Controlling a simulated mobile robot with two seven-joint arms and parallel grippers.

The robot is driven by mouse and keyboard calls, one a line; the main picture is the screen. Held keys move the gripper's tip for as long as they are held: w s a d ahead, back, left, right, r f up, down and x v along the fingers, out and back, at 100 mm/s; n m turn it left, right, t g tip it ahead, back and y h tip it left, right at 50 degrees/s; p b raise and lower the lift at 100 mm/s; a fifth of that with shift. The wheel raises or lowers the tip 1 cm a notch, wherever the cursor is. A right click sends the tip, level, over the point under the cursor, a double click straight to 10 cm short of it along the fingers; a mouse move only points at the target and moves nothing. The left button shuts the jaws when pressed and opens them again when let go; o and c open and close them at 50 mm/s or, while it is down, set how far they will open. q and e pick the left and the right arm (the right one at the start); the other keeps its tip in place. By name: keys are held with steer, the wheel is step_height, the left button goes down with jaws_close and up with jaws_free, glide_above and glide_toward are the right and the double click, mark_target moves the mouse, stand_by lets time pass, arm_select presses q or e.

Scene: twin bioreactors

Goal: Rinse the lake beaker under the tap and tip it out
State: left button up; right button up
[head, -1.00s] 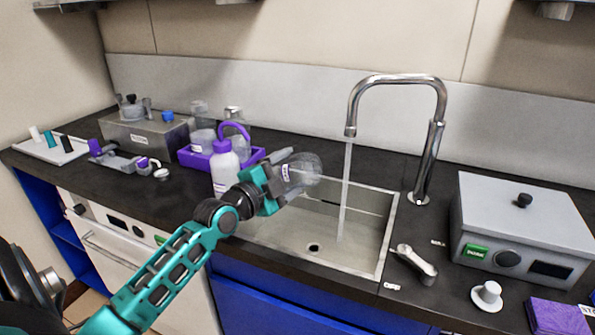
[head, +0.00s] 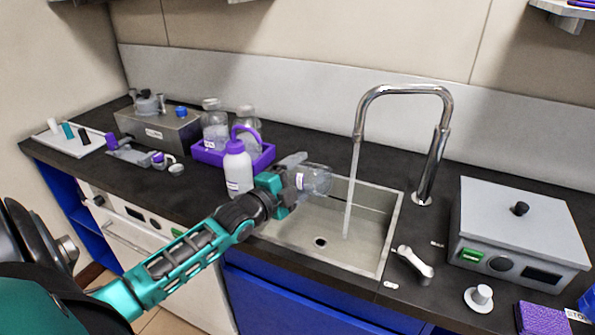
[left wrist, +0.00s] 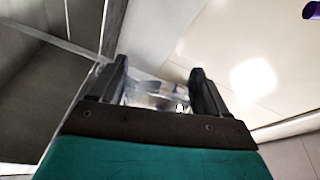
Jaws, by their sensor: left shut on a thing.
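My left gripper (head: 285,185) is shut on a clear glass beaker (head: 317,180) with a small label, taken to be the lake beaker. The beaker lies tilted on its side over the left part of the sink (head: 290,232), its far end pointing right. In the left wrist view the fingers (left wrist: 160,92) clasp the blurred clear glass (left wrist: 160,75). The tap (head: 405,90) runs a stream of water (head: 351,195) into the sink. The beaker is left of the stream and apart from it. My right gripper is not in view.
The tap lever (head: 412,262) is right of the sink, near a grey lidded box (head: 520,225). The sink's middle is clear.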

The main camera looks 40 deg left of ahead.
mark_target(308, 189)
arm_select(q)
steer(key=shift+d+m, duration=0.3)
steer(key=shift+m, duration=0.5)
steer(key=shift+d+m+b, duration=0.25)
steer(key=shift+m+b, duration=0.1)
steer(key=shift+m, duration=0.45)
steer(key=m+b, duration=0.1)
steer(key=m, duration=0.1)
steer(key=d+f+m+b, duration=0.1)
steer(key=m+b, duration=0.1)
steer(key=m, duration=0.1)
steer(key=m+b, duration=0.2)
steer(key=m, duration=0.1)
steer(key=shift+d+f, duration=0.3)
steer(key=shift+f, duration=0.1)
steer(key=shift+r+m+b, duration=0.1)
steer(key=shift+m+b, duration=0.35)
steer(key=shift+m, duration=0.95)
steer(key=m, duration=0.2)
steer(key=shift+a+m, duration=0.1)
steer(key=shift+m, duration=0.3)
steer(key=m, duration=0.3)
steer(key=shift+a+f, duration=0.1)
steer(key=shift+f, duration=0.3)
steer(key=shift+m, duration=0.7)
